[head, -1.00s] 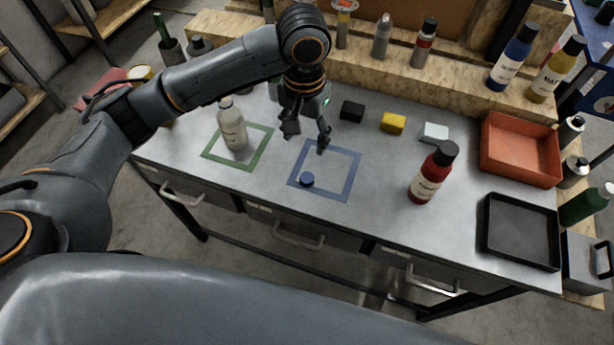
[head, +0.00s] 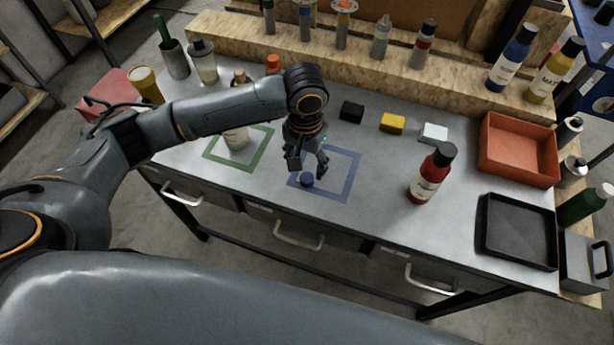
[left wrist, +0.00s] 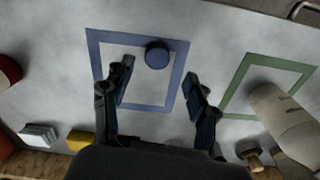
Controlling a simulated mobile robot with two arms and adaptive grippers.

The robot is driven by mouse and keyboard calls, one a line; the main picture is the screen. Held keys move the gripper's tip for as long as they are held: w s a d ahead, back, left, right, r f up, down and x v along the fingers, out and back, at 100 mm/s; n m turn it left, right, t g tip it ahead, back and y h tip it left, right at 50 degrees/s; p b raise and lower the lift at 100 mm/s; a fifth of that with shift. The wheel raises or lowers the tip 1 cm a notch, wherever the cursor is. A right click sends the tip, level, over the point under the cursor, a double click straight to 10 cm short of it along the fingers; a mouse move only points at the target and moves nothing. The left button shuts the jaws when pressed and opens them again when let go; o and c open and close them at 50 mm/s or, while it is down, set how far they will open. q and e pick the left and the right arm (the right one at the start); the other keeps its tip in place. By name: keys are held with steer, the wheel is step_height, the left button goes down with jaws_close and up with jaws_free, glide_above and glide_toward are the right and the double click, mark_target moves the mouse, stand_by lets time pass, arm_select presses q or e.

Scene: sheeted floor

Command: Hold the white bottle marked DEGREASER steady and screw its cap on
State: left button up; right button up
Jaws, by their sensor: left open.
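The white bottle (head: 236,139) stands upright in the green square outline (head: 256,158); my left arm hides its middle in the head view. Its label is not legible. It also shows at the right of the left wrist view (left wrist: 282,112). A round dark blue cap (head: 307,180) lies in the blue square outline (head: 346,188), near its front-left corner. My left gripper (head: 308,167) is open and empty, pointing down above the blue square. In the left wrist view the cap (left wrist: 157,54) appears just past the fingertips, apart from them. My right gripper is out of view.
Black (head: 352,111), yellow (head: 392,123) and white (head: 434,133) blocks lie behind the blue square. A red bottle (head: 428,177) stands to its right. An orange bin (head: 519,172) and a black tray (head: 484,232) are at the right end. Several bottles line the back shelf.

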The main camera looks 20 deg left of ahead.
mark_target(307, 178)
arm_select(q)
step_height(307, 178, down, 4)
steer(key=shift+s+d+f+p, duration=0.1)
steer(key=shift+d+f+p, duration=0.1)
steer(key=shift+p, duration=0.15)
steer(key=c, duration=0.8)
